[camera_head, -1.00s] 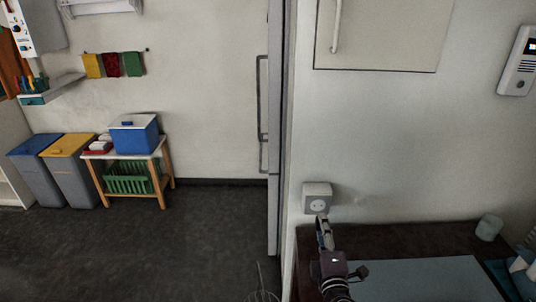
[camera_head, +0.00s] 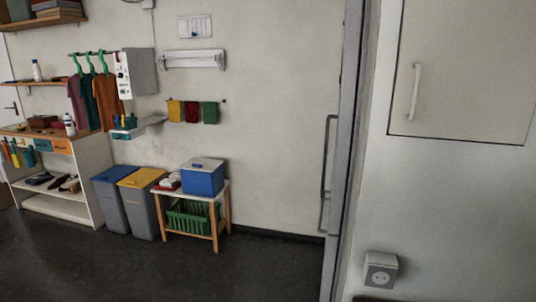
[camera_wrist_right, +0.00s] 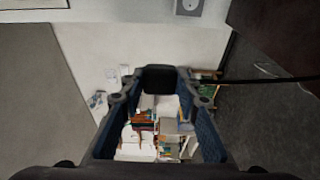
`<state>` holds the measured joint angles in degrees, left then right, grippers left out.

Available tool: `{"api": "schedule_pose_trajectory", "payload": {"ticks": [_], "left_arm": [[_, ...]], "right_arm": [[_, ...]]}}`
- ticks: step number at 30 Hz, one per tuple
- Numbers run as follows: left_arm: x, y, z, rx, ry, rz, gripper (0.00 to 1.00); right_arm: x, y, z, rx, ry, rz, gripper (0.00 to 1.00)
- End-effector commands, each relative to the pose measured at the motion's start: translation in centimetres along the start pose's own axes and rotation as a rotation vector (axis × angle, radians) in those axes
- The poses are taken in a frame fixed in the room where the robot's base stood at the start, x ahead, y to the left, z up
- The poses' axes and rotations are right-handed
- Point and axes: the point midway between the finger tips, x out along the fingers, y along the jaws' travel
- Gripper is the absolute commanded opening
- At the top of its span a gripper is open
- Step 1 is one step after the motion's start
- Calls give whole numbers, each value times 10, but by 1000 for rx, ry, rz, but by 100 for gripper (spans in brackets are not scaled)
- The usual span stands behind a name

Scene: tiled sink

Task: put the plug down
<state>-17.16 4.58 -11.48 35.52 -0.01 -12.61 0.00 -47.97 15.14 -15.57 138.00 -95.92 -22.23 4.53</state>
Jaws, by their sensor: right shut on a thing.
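My right gripper (camera_wrist_right: 160,80) shows only in the right wrist view, where its two dark fingers converge at the picture's middle. It is shut on a dark block between the fingertips, which I take to be the plug (camera_wrist_right: 158,79). A thin black cable (camera_wrist_right: 270,80) runs from beside the fingertips to the right edge. The plug's pins are not visible. A white wall socket (camera_head: 380,270) is at the lower right of the head view, with nothing in it. It also shows at the top of the right wrist view (camera_wrist_right: 188,5), apart from the gripper. My left gripper is not in view.
A small wooden table (camera_head: 222,188) carries a blue box (camera_head: 203,180). Blue-lidded (camera_head: 108,203) and yellow-lidded (camera_head: 142,207) bins stand beside it. Shelves (camera_head: 65,206) are at the far left. Dark floor (camera_head: 210,275) in front is clear. A door edge (camera_head: 345,150) stands near the socket.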

Motion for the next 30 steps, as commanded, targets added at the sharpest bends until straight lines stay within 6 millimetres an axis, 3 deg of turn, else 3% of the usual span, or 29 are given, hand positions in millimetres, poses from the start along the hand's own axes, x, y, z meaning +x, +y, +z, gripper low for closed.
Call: {"api": "schedule_pose_trajectory", "payload": {"ticks": [6, 30], "left_arm": [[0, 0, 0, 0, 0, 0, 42], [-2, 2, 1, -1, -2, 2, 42]], "right_arm": [[-10, 9, -4, -1, 10, 1, 0], [-6, 5, -5, -28, 16, 1, 0]]}}
